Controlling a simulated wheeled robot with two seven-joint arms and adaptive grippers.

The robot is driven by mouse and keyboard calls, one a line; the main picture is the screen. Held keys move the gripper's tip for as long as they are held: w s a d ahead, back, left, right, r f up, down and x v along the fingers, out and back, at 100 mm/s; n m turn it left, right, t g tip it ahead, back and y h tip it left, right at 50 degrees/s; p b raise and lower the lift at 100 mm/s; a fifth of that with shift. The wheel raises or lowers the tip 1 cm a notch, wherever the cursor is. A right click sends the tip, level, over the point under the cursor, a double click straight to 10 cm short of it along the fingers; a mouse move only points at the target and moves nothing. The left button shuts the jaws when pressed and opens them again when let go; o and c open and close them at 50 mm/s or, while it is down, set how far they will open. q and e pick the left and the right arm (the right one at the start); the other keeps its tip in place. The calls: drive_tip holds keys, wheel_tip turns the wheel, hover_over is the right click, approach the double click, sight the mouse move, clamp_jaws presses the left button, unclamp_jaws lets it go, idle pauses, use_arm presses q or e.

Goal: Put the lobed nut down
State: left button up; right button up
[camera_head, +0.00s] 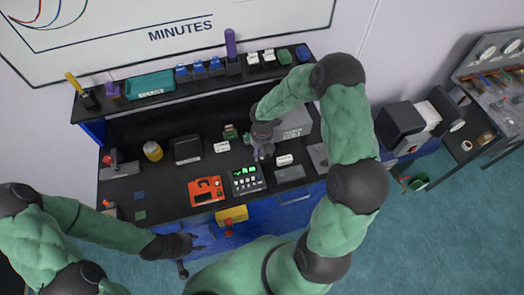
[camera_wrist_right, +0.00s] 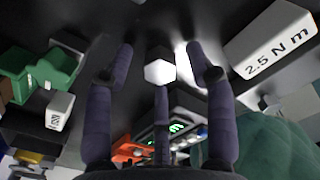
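I cannot surely pick out the lobed nut in either view. My right gripper (camera_head: 259,155) is over the bench, behind the keypad unit (camera_head: 248,180). In the right wrist view its fingers (camera_wrist_right: 160,62) are spread. A small white faceted piece (camera_wrist_right: 159,72) shows between them, beyond the lower finger's tip and apart from the two side fingers. I cannot tell whether the lower finger touches it. My left gripper (camera_head: 187,256) is in front of the bench's front edge, with its fingers apart and nothing visible in them.
The black bench (camera_head: 180,208) carries an orange device (camera_head: 206,190), a yellow jar (camera_head: 153,151) and a grey box (camera_head: 296,127). A white "2.5 N m" block (camera_wrist_right: 274,40) and a green part (camera_wrist_right: 38,70) flank the right gripper. A shelf (camera_head: 215,78) runs behind.

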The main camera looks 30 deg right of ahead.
sight(262, 153)
drive_tip(key=shift+r, duration=0.1)
drive_tip(key=shift+r, duration=0.25)
wheel_tip(262, 153, up, 12)
drive_tip(key=shift+f, duration=0.15)
idle(0.6)
